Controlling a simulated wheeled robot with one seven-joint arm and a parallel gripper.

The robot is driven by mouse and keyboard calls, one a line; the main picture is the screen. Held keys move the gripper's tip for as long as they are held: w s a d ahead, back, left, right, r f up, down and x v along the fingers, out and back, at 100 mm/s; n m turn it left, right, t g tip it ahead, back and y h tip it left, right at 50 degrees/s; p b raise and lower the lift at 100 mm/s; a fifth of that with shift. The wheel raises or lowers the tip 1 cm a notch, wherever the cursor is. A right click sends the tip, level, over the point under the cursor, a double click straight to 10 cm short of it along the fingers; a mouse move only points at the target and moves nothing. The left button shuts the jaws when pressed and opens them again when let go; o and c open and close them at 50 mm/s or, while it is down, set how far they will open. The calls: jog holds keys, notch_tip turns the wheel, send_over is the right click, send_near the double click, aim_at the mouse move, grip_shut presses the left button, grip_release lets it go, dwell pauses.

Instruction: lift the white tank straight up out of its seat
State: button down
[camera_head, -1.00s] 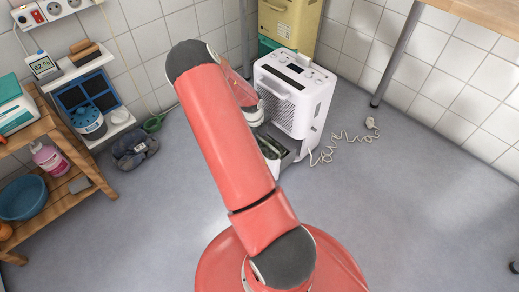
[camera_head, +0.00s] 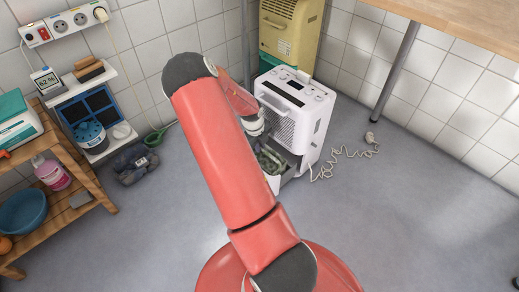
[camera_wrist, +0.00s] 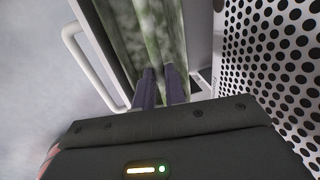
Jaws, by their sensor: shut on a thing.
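The white tank (camera_head: 273,184) is at the lower front of the white dehumidifier (camera_head: 293,112), partly hidden by my arm. Its greenish, mottled inside shows from above. In the wrist view the tank (camera_wrist: 96,45) lies under my fingers, with a pale looped handle (camera_wrist: 72,42) on its left side. My gripper (camera_wrist: 160,74) is shut on the tank; its two dark fingers are close together over the greenish inside. The exact part between the fingertips is hard to make out. Whether the tank's bottom is clear of its seat is hidden.
The dehumidifier's perforated panel (camera_wrist: 275,60) is close on the right in the wrist view. A pale coiled cord (camera_head: 343,157) lies on the floor to its right. A yellow cabinet (camera_head: 290,38) stands behind. Wooden shelves (camera_head: 75,165) are at left. Open floor lies in front.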

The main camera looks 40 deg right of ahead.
notch_tip(320, 180, up, 17)
jog(key=p, duration=0.4)
jog(key=shift+f, duration=0.15)
